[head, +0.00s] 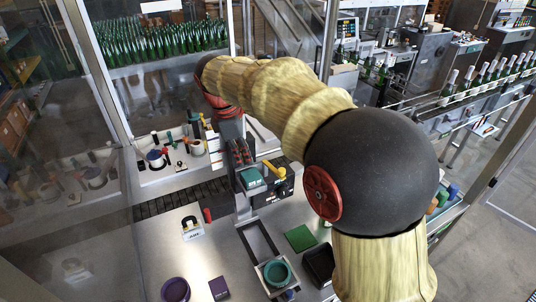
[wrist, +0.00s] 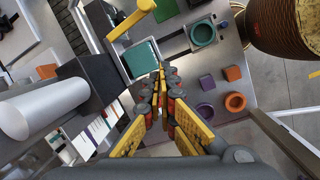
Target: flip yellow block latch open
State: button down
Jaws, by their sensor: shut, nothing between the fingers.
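The yellow latch (head: 274,171) is a bent yellow lever beside a dark box near the middle of the metal table. It also shows at the top of the wrist view (wrist: 130,20), slanting across the frame. A teal block (head: 252,179) in a grey holder sits next to it, and it shows below the latch in the wrist view (wrist: 142,58). My gripper (head: 242,158) is above the teal block. In the wrist view my gripper (wrist: 162,72) has its fingertips together, empty, and apart in the picture from the yellow latch. Whether the fingertips touch anything below is unclear.
A teal ring (head: 278,273) sits in a fixture at the table front. A green pad (head: 301,238), a purple ring (head: 175,290) and a purple block (head: 219,288) lie nearby. A white roll (wrist: 45,105) is left of my gripper in the wrist view. Open tabletop lies front left.

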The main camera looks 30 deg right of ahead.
jog(key=d+f+n+p, duration=0.2)
jog(key=d+f+n, duration=0.2)
jog(key=d+f, duration=0.3)
jog(key=shift+s+f+n, duration=0.15)
jog(key=shift+s+n, duration=0.15)
jog(key=shift+s, duration=0.15)
dwell(0.4)
jog(key=shift+d, duration=0.15)
jog(key=shift+s+d+p, duration=0.2)
jog(key=shift+d+p, duration=0.25)
jog(key=shift+d, duration=0.35)
jog(key=shift+a, duration=0.15)
